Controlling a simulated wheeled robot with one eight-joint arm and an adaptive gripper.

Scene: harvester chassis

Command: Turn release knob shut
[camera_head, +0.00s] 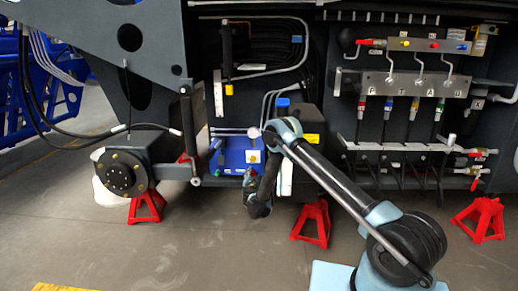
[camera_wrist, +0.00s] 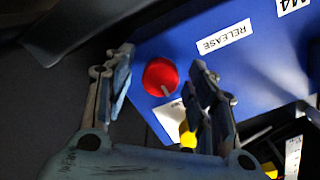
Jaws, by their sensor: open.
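The red round knob (camera_wrist: 160,77) sits on a blue block (camera_wrist: 255,60) beside a white RELEASE label (camera_wrist: 225,37) in the wrist view. A thin pale pin or line shows at the knob's lower right edge. My gripper (camera_wrist: 163,60) is open, with one finger on each side of the knob in the picture. I cannot tell whether either finger touches it. I cannot make out the red knob there.
A yellow part (camera_wrist: 187,135) lies partly behind the right finger. In the head view, red stands (camera_head: 314,222) hold up the chassis, and a hub (camera_head: 122,174) juts out at left. A valve panel (camera_head: 415,85) with hoses is at right. The floor in front is clear.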

